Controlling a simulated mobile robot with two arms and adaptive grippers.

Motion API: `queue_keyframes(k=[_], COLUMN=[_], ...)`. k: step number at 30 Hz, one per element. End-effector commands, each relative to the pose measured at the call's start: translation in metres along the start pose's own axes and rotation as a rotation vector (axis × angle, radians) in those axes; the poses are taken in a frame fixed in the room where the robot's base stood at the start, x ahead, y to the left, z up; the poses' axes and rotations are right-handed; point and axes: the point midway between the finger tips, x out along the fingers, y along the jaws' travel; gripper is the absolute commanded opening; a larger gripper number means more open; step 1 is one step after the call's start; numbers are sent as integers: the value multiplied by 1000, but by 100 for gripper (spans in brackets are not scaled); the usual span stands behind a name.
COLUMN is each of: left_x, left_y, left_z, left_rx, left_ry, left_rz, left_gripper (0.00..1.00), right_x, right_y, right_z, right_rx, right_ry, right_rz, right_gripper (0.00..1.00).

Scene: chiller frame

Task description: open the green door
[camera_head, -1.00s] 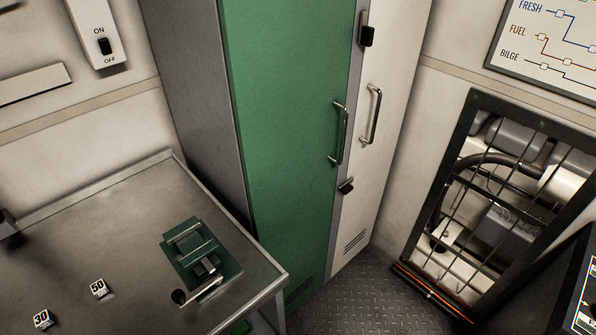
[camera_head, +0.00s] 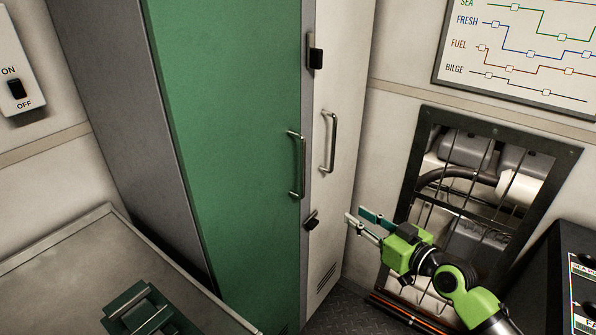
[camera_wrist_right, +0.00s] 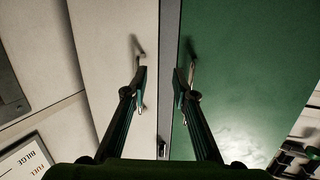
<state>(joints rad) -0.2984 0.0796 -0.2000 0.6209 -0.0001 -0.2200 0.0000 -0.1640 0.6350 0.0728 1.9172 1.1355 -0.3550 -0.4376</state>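The green door (camera_head: 235,150) is a tall locker door and looks shut in its grey frame. Its upright bar handle (camera_head: 297,164) is near the right edge. In the right wrist view the green door (camera_wrist_right: 250,75) fills the right side, with its handle (camera_wrist_right: 193,66) close to one fingertip. My right gripper (camera_head: 356,221) is right of and below the green handle, in front of the white door. The right wrist view shows its two fingers (camera_wrist_right: 160,78) spread with nothing between them. My left gripper is out of view.
A white door (camera_head: 328,190) with its own handle (camera_head: 330,141) stands right of the green one. Black latches (camera_head: 315,58) (camera_head: 311,221) sit between them. A metal table (camera_head: 60,270) with a green clamp-like device (camera_head: 146,310) is at lower left. A barred opening (camera_head: 480,190) is at right.

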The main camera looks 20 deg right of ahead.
Motion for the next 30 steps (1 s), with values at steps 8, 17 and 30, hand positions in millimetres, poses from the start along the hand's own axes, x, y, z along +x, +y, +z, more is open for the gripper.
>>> queue_keyframes(k=[8, 17, 30], left_x=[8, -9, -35], left_y=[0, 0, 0], left_z=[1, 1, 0], left_rx=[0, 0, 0], left_ry=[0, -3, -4], left_rz=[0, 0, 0], left_gripper=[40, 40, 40], right_x=[-18, 11, 94], right_y=[-58, -65, -78], right_z=[-94, -106, -115], right_rx=[-63, -60, -60], right_ry=[150, 158, 154], right_rz=[-153, -157, -156], right_gripper=[25, 25, 25])
